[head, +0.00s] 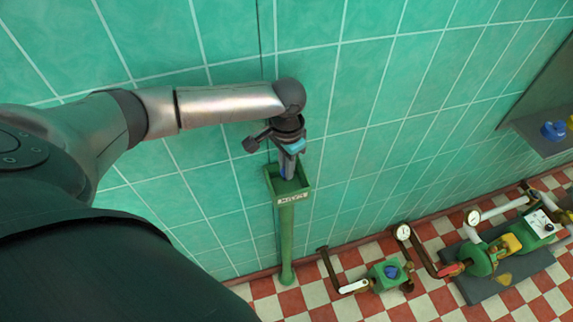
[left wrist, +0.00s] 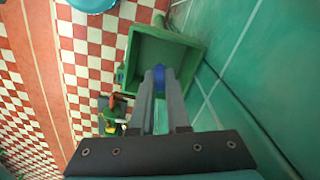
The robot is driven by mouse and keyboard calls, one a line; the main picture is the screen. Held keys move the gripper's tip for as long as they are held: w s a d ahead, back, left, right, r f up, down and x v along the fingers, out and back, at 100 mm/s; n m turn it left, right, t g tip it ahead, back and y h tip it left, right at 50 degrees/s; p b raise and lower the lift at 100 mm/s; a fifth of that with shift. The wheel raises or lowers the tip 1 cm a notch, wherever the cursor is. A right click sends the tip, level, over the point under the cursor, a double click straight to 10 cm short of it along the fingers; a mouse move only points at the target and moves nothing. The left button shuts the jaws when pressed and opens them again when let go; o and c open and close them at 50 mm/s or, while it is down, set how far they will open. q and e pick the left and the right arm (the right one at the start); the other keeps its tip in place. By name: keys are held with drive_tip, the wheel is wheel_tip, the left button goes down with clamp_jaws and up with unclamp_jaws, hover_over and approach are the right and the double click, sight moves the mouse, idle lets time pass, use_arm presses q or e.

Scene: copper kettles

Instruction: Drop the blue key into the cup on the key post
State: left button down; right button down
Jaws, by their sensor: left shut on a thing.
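The green key post (head: 287,245) stands against the tiled wall, with a square, open-topped green cup (head: 292,198) on it bearing a white label. The cup also shows in the left wrist view (left wrist: 143,48), its inside partly visible beyond my fingers. My left gripper (head: 288,174) points down over the cup and is shut on the blue key (left wrist: 159,76). The key shows as a small blue piece between the fingertips, within the outline of the cup's opening; most of it is hidden by the fingers. I cannot tell its exact height against the rim. My right gripper is not in view.
The green tiled wall (head: 360,130) runs close behind the post. On the checkered floor to the right are a green valve box (head: 378,281) with a blue top and a green pump (head: 480,258) with pipes and gauges. A grey shelf (head: 540,136) at far right holds a blue item (head: 553,131).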

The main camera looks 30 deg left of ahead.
use_arm(q)
drive_tip(key=shift+f, duration=0.3)
drive_tip(key=c, duration=0.8)
unclamp_jaws()
drive_tip(key=shift+r, duration=0.15)
wheel_tip(320, 180, up, 15)
idle(0.6)
